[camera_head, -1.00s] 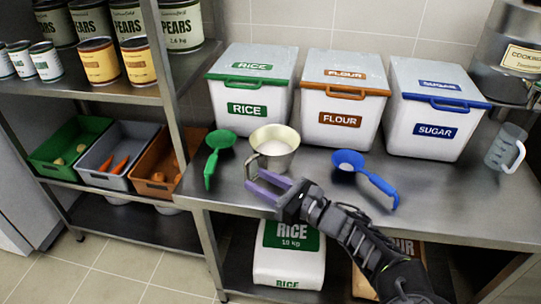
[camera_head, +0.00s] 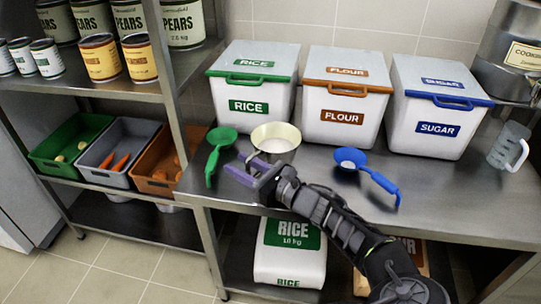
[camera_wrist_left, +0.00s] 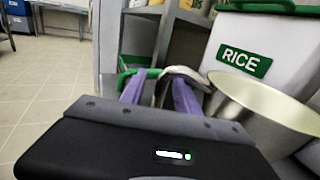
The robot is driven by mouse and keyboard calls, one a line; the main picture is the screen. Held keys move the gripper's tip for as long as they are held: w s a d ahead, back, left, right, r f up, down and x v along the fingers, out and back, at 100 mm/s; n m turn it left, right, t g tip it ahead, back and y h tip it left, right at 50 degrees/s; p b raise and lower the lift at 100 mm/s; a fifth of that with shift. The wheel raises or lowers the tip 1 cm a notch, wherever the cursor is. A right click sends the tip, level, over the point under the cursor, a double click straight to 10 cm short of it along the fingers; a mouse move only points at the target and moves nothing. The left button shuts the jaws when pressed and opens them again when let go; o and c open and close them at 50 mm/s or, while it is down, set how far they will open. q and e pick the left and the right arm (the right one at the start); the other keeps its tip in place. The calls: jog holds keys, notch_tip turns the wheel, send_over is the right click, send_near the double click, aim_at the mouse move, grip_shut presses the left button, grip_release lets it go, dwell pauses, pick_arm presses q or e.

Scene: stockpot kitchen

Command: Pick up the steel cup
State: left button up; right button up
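The steel cup (camera_head: 284,151) stands upright on the steel counter in front of the rice bin, with white contents inside. In the left wrist view the cup (camera_wrist_left: 262,105) is at the right, its curved handle (camera_wrist_left: 172,73) near the purple fingertips. My left gripper (camera_head: 239,164) is at the cup's front left, by the handle side. In the left wrist view the fingers of the gripper (camera_wrist_left: 160,90) are apart, with the handle seen between them. I cannot tell whether either finger touches it. My right gripper is not in view.
A green scoop (camera_head: 221,140) lies close left of the cup and gripper. A blue scoop (camera_head: 352,158) lies to the right. Rice (camera_head: 249,110), flour (camera_head: 342,118) and sugar bins (camera_head: 437,128) line the back. A measuring jug (camera_head: 508,146) stands at far right.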

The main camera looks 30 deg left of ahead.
pick_arm(q)
jog(key=shift+a, duration=0.35)
dwell(0.3)
grip_shut()
dwell(1.3)
